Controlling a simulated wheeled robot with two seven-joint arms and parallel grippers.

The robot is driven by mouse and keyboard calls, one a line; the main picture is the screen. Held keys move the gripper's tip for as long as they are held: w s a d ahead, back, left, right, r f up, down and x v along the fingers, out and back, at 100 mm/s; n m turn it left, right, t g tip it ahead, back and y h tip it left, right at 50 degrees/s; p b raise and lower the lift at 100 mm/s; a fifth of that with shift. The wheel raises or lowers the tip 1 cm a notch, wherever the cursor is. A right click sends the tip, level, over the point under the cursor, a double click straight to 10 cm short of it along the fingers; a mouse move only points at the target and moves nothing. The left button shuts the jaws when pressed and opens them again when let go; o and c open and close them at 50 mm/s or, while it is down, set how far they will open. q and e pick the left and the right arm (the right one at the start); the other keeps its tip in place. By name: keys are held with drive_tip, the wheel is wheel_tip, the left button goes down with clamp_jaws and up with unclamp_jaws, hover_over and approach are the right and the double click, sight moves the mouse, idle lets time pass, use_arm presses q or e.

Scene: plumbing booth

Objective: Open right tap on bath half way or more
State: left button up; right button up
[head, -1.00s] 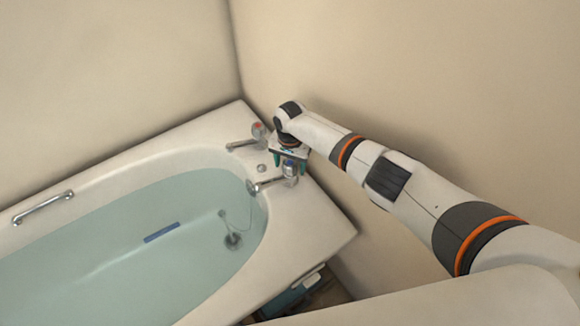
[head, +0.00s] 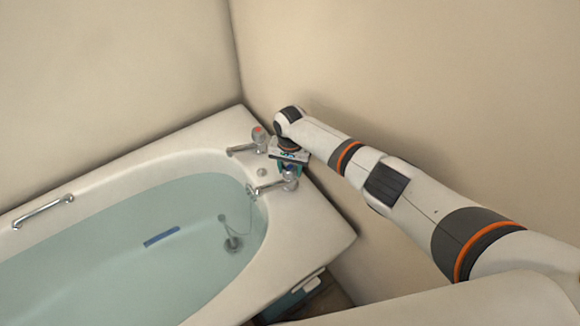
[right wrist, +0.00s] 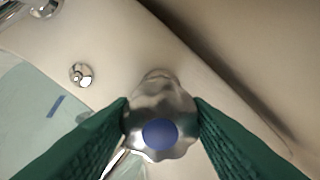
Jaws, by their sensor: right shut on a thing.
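The right tap (head: 290,181) is a chrome tap with a blue-capped, lobed handle on the bath's end ledge. Its spout points left over the water. My right gripper (head: 287,169) is above it, with its green fingers down around the handle. In the right wrist view, the handle (right wrist: 160,122) sits between the two green fingertips, which press on its opposite sides. My right gripper is shut on it. How far the tap is turned cannot be told, and no running water is visible. My left gripper is not in view.
A second tap with a red cap (head: 260,135) stands close behind my gripper on the same ledge. The bath (head: 318,228) holds water. A chrome grab rail (head: 43,210) is on its far rim. The wall (head: 420,90) runs close along my right arm.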

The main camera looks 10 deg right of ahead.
drive_tip(key=n, duration=0.5)
drive_tip(key=shift+p, duration=0.35)
drive_tip(key=n, duration=0.5)
drive_tip(key=shift+n, duration=0.3)
drive_tip(key=n, duration=0.5)
drive_tip(key=shift+n, duration=0.3)
drive_tip(key=n, duration=0.5)
drive_tip(key=o, duration=1)
